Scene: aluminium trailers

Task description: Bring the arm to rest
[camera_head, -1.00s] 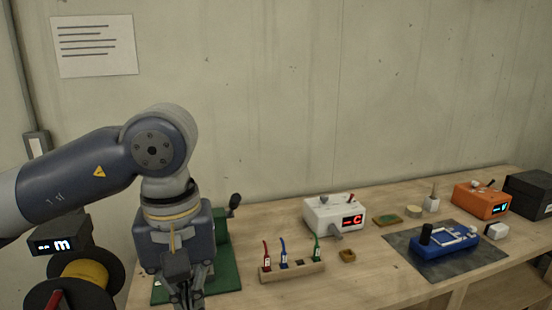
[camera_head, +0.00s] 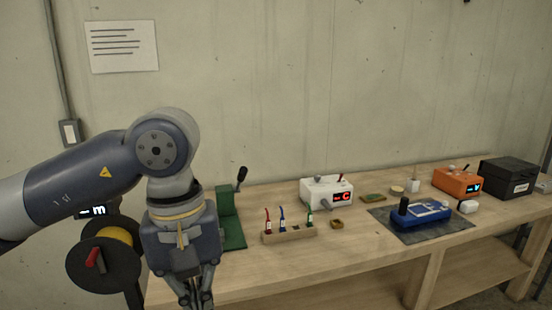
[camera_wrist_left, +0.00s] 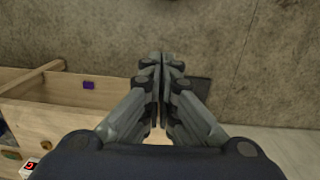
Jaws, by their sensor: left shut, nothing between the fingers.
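My left arm (camera_head: 80,177) comes in from the left in the head view and bends down at the elbow joint. My left gripper (camera_head: 197,298) hangs pointing down in front of the bench's left end, and its tips run to the lower picture edge. In the left wrist view the left gripper (camera_wrist_left: 162,62) is shut, its fingers together with nothing between them. Floor and a dark patch show beyond the fingers there. My right gripper is not in view.
The wooden bench (camera_head: 290,275) holds a green press (camera_head: 229,215), a rack of coloured tools (camera_head: 290,234), a white device (camera_head: 325,190), a blue meter (camera_head: 421,213), an orange device (camera_head: 456,181) and a black box (camera_head: 508,176). A cable reel (camera_head: 108,262) stands left.

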